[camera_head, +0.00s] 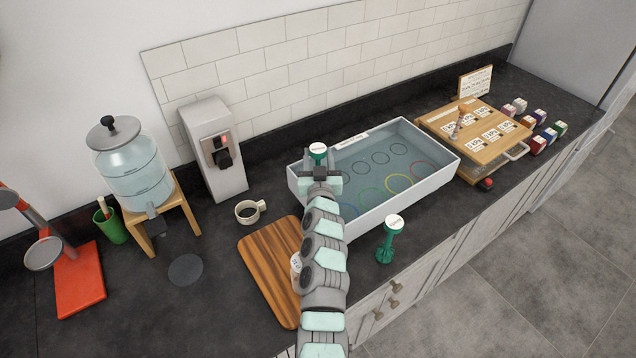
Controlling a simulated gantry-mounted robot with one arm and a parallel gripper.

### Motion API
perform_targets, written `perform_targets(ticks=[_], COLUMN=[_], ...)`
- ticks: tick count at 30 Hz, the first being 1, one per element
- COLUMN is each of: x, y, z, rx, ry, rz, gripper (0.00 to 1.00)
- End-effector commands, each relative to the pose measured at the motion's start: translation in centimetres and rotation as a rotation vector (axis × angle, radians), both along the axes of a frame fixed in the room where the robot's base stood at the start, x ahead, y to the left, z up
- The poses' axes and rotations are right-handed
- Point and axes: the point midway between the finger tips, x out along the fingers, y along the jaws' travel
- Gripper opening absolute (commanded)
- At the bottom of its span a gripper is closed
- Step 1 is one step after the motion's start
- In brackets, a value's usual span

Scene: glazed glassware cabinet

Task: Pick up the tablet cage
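Two matching green pieces with round white labelled tops are the likeliest tablet cages. One green piece (386,250) stands upright on the dark counter in front of the water tray, with a wider base. The other green piece (318,151) shows only its top, at the left back corner of the tray, just beyond my gripper (320,177). Its lower part is hidden by my gripper and arm. My gripper is over the left end of the tray (445,178). I cannot tell whether its fingers are shut on that piece.
The tray holds water over several coloured rings. A striped wooden board (262,262) and a cup (247,212) are left of my arm. A glass dispenser (133,172) stands on a wooden stand. A wooden box with labels (455,118) and small coloured boxes (538,145) are at right.

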Motion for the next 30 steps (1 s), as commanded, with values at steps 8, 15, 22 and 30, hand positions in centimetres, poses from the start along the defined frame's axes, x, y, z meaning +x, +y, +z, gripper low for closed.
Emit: perform_targets(ticks=[8,15,22,30], x=[0.0,0.0,0.0,0.0], y=[0.0,0.0,0.0,-0.01], z=[0.01,0.02,0.02,0.05], rx=[0.0,0.0,0.0,0.0], ry=[0.0,0.0,0.0,-0.001], rz=[0.0,0.0,0.0,0.0], gripper=[0.22,0.02,0.0,0.0])
